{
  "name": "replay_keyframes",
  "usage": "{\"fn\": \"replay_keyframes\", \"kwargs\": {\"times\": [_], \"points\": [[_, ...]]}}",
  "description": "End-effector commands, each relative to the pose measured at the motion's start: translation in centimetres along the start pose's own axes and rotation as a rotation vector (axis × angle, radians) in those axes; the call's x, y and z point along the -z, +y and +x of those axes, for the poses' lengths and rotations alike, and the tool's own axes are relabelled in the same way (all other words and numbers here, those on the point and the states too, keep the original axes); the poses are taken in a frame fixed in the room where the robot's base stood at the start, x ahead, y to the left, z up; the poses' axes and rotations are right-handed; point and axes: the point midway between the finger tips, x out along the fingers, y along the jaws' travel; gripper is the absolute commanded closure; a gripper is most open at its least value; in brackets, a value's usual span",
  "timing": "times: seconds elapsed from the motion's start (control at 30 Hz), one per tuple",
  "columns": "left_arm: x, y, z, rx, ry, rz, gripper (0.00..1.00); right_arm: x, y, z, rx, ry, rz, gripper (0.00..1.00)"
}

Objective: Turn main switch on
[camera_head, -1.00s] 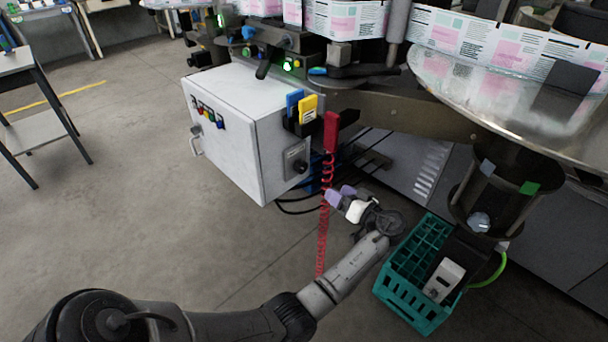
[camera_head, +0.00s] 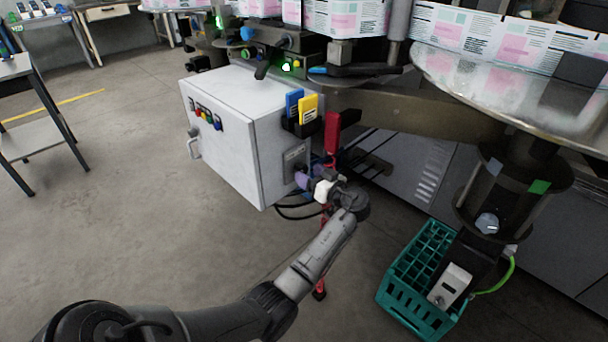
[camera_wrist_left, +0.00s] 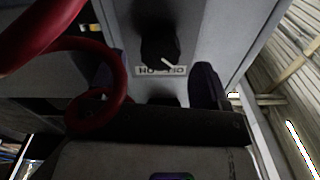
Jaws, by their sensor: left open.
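The main switch is a black rotary knob with a white pointer mark (camera_wrist_left: 160,45), on a grey plate on the white control cabinet's side. A label strip (camera_wrist_left: 160,71) sits by it, its lettering inverted and not clearly readable. In the head view the switch plate (camera_head: 294,158) shows, but the knob is largely hidden by my gripper. My left gripper (camera_head: 314,175) is open, its purple fingers pointing at the switch. In the left wrist view the fingers (camera_wrist_left: 157,88) stand apart, with the knob lying beyond them; I see no contact. My right gripper is not in view.
A red coiled cable (camera_wrist_left: 98,85) crosses close to the gripper. A teal crate (camera_head: 420,265) stands at right.

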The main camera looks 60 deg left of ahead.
Motion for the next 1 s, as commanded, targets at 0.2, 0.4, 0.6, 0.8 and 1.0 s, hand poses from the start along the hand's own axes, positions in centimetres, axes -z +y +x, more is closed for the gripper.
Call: {"fn": "replay_keyframes", "kwargs": {"times": [0.2, 0.4, 0.6, 0.8, 1.0], "points": [[0.0, 0.0, 2.1, 0.001, 0.001, -0.001, 0.31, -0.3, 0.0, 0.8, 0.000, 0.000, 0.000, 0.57], [0.0, 0.0, 2.8, 0.000, 0.000, -0.001, 0.31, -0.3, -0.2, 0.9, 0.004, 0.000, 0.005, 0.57], [0.1, 0.0, 2.9, 0.000, 0.000, 0.000, 0.31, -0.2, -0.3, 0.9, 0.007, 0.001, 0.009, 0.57], [0.1, 0.0, 2.8, 0.000, 0.000, 0.000, 0.43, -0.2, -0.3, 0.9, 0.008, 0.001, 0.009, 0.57], [0.0, 0.0, 2.8, 0.000, 0.000, 0.000, 0.62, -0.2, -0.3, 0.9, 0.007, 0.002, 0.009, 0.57]]}}
